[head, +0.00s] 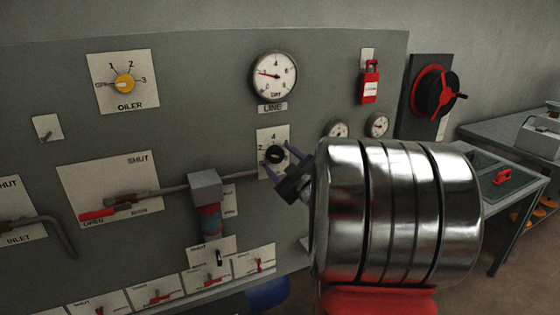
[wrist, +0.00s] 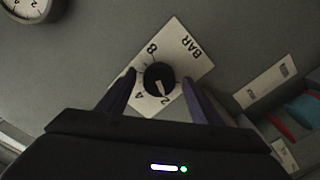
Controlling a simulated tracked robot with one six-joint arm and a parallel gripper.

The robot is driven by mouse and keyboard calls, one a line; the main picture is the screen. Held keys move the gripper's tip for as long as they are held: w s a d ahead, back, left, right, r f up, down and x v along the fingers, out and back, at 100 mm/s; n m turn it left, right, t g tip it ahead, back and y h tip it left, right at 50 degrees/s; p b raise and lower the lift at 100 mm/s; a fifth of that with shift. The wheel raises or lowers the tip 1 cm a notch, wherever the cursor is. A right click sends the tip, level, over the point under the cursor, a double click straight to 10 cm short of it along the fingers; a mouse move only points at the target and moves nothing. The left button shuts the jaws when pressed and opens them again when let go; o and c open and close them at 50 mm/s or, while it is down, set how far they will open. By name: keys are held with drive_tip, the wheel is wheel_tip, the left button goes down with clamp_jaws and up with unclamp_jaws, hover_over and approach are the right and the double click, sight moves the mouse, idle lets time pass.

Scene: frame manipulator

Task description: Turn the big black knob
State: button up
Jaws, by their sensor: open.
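The black knob (wrist: 159,77) sits on a white dial plate (wrist: 188,52) marked BAR. Its white pointer is toward the 2 in the wrist view. In the head view the knob (head: 275,155) shows on the panel below the LINE gauge. My gripper (head: 281,171) is in front of it, to the left of my shiny arm link. In the wrist view my gripper (wrist: 160,84) is open, with one dark finger on each side of the knob. I cannot tell whether the fingers touch it or how far they reach along it.
The LINE gauge (head: 273,77) is above the knob. A pipe (head: 160,190) with a grey block (head: 205,187) juts from the panel at left. A yellow OILER knob (head: 124,83) is upper left.

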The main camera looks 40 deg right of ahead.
drive_tip(key=shift+c, duration=0.4)
drive_tip(key=c, duration=1)
drive_tip(key=shift+m, duration=0.7)
drive_tip(key=o, duration=1.1)
drive_tip(key=v, duration=1.4)
drive_tip(key=shift+w, duration=0.1)
